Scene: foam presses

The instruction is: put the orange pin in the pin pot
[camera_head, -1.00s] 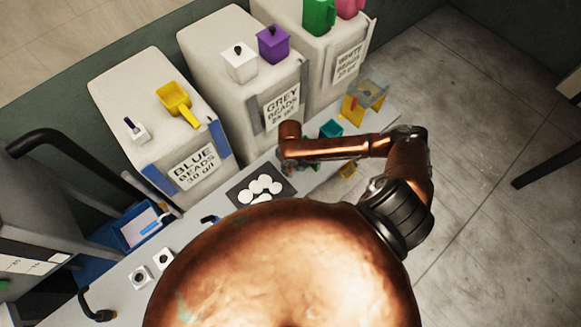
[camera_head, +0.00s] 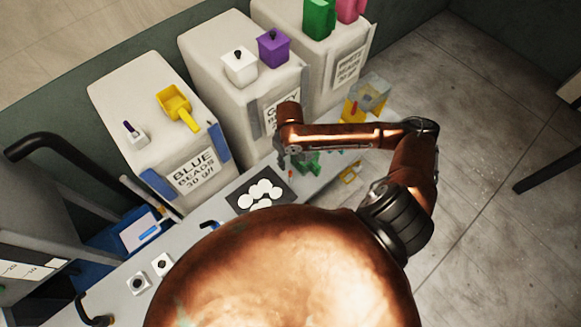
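My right arm comes in from the right, and its gripper (camera_head: 283,161) hangs down over the bench, small and dark. Whether its fingers are open or shut does not show clearly. A tiny red-orange thing (camera_head: 290,173) shows just beside the fingertips. It may be the orange pin, but it is too small to be sure, and I cannot tell whether it is held. Green pieces (camera_head: 312,163) stand on the bench just right of the gripper. I cannot make out the pin pot for certain. My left gripper is not in view.
A dark mat with white discs (camera_head: 261,194) lies left of the gripper. Sacks of blue (camera_head: 150,100), grey (camera_head: 215,50) and white beads (camera_head: 345,40) stand behind, with scoops and boxes on top. A clear and yellow stand (camera_head: 368,93) is at the bench's far end.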

